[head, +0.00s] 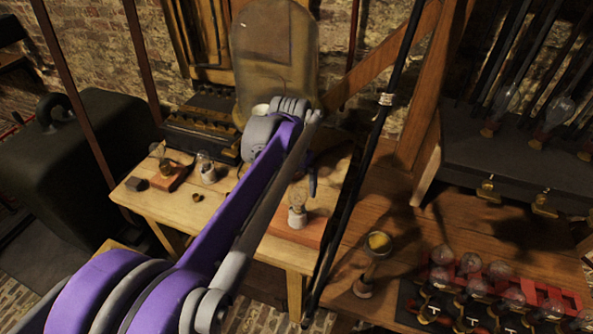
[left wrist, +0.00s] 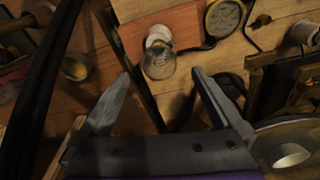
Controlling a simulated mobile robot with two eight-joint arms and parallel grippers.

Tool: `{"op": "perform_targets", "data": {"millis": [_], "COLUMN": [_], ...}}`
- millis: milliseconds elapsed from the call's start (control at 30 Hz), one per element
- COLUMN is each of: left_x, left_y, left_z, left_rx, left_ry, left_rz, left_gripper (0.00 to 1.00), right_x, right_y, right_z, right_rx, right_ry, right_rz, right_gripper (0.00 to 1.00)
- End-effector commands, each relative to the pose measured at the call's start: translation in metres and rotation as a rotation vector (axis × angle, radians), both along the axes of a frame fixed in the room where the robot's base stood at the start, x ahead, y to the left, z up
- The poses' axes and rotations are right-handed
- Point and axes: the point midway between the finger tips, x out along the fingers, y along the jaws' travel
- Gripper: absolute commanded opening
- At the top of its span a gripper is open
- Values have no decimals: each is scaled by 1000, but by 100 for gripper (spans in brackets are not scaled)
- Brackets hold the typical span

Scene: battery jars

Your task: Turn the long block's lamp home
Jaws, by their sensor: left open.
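The long block (head: 290,226) is a reddish wooden strip on the near right part of the small table. Its lamp (head: 298,203), a clear glass bulb in a white socket, stands on it. My left gripper (head: 311,178) is above the table close to the lamp, largely hidden behind my purple arm. In the left wrist view its open fingers (left wrist: 161,77) spread to either side of the lamp's glass (left wrist: 158,62), with nothing seen held. The long block (left wrist: 184,20) also shows there. Whether a finger touches the glass I cannot tell. My right gripper is out of view.
A shorter block (head: 172,178) and a small jar (head: 206,170) stand on the table's left. A dark pole (head: 368,160) crosses right of the table. A round dial (left wrist: 224,17) lies near the lamp. Red-racked bulbs (head: 490,272) fill the lower right.

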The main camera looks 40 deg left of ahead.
Motion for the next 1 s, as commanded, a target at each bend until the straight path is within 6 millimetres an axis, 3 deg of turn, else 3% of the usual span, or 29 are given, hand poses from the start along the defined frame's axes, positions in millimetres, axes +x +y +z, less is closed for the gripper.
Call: {"op": "perform_targets", "data": {"millis": [200,567,1000], "left_x": [3,4,4], "left_y": [0,0,0], "left_z": [-24,-29,-28], "left_rx": [0,0,0], "left_ry": [0,0,0], "left_rz": [0,0,0], "left_gripper": [100,100,23], "right_x": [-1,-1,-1], "right_y": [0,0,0], "right_z": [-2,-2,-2], "right_rx": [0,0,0], "right_ry": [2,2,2], "right_rz": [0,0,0], "right_gripper": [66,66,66]}}
